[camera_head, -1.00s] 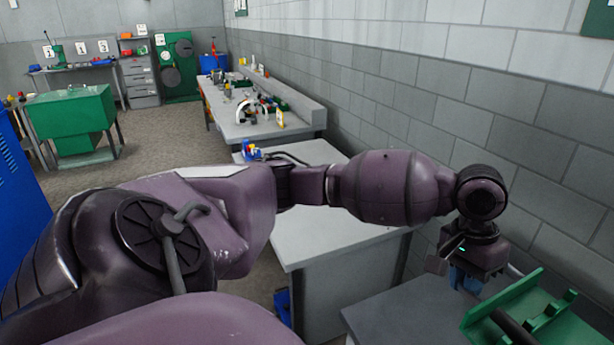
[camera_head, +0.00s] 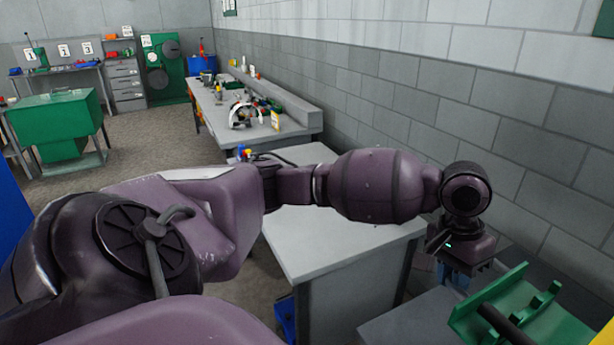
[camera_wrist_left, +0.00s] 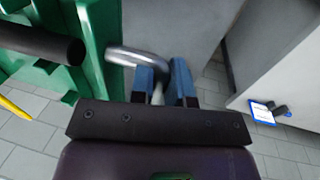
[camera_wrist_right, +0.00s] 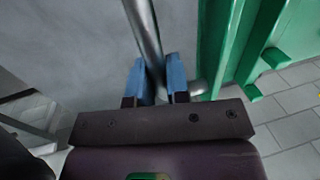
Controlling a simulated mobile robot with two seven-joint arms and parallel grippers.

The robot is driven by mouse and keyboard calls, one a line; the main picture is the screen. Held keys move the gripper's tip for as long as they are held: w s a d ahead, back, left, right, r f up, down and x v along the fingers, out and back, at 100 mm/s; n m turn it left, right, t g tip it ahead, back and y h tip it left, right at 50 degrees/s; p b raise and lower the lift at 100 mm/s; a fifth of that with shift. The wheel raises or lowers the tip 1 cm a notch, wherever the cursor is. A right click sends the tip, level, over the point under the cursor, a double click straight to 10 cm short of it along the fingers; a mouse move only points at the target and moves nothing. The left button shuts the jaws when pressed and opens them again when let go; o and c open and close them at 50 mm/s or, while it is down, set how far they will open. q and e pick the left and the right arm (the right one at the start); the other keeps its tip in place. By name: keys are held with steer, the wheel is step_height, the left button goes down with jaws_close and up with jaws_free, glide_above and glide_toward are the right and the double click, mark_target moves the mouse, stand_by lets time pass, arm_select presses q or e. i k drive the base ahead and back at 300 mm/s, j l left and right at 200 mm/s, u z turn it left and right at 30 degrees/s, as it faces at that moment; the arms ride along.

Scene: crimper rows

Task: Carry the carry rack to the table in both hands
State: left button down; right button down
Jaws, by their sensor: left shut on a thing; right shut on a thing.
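The carry rack (camera_head: 490,310) is green, with a dark round bar in it, at the lower right of the head view; the frame's edge cuts it off. My left gripper (camera_head: 455,277) is at its left end. In the left wrist view my left gripper (camera_wrist_left: 163,82) is shut on the rack's metal handle (camera_wrist_left: 128,54), and the green rack body (camera_wrist_left: 98,30) is at left. In the right wrist view my right gripper (camera_wrist_right: 156,82) is shut on a metal handle (camera_wrist_right: 142,25) beside the green rack wall (camera_wrist_right: 213,45). The right gripper is outside the head view.
A grey table (camera_head: 335,245) stands beyond my left arm. A lower grey surface (camera_head: 405,322) lies beside the rack. A long workbench (camera_head: 235,125) with tools runs along the block wall (camera_head: 440,110). A green cabinet (camera_head: 55,120) stands at left, with open floor (camera_head: 160,145) near it.

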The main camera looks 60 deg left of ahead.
mark_target(332, 209)
steer(key=k+j, duration=0.1)
steer(key=j, duration=1.15)
steer(key=k+j, duration=0.15)
steer(key=j, duration=0.5)
steer(key=k+j, duration=0.1)
steer(key=j, duration=1.15)
steer(key=k, duration=0.05)
